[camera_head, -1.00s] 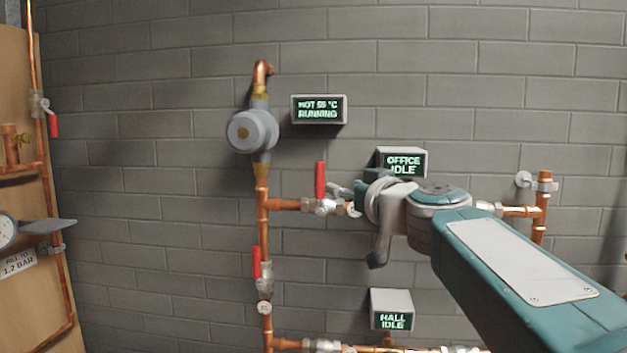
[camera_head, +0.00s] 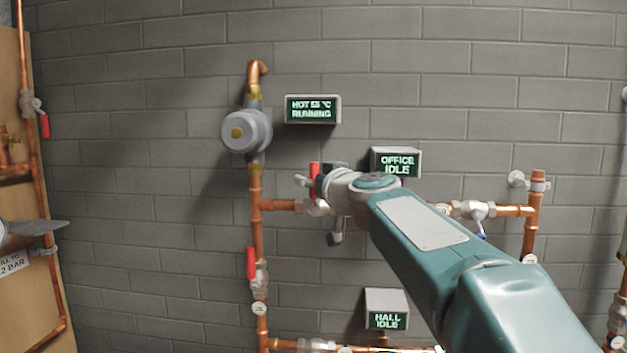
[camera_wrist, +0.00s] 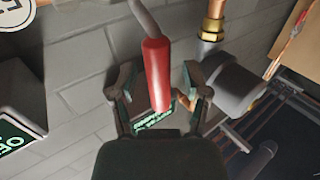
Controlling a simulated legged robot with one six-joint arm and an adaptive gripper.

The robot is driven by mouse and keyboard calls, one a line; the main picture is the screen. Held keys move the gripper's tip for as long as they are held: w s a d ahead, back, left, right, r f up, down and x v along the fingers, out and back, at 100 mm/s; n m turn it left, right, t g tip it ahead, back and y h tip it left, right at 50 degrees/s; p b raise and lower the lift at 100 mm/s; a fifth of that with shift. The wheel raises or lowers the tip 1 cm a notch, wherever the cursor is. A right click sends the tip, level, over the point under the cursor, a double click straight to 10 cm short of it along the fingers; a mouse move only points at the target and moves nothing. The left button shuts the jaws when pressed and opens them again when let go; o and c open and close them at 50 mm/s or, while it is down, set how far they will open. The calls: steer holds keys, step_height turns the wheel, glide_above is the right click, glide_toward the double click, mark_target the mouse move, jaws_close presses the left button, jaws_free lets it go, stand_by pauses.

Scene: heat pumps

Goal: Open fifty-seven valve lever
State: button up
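A red valve lever (camera_head: 314,172) stands upright on the upper horizontal copper branch, right of the vertical pipe. In the wrist view the red lever (camera_wrist: 157,72) lies between the two fingers of my gripper (camera_wrist: 159,80). The fingers are apart, with a gap on each side of the lever. In the head view my gripper (camera_head: 319,208) is at this valve and hides part of its body. A round white tag (camera_wrist: 14,10) at the wrist view's top left corner shows a 5; the rest is cut off.
A second red lever (camera_head: 251,263) stands upright on the vertical pipe below. A grey pump (camera_head: 247,131) is above. The OFFICE IDLE display (camera_head: 397,162) is close to my arm. A HALL IDLE display (camera_head: 387,310) is lower. A blue-handled valve (camera_head: 477,212) is at right.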

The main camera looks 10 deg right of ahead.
jaws_close()
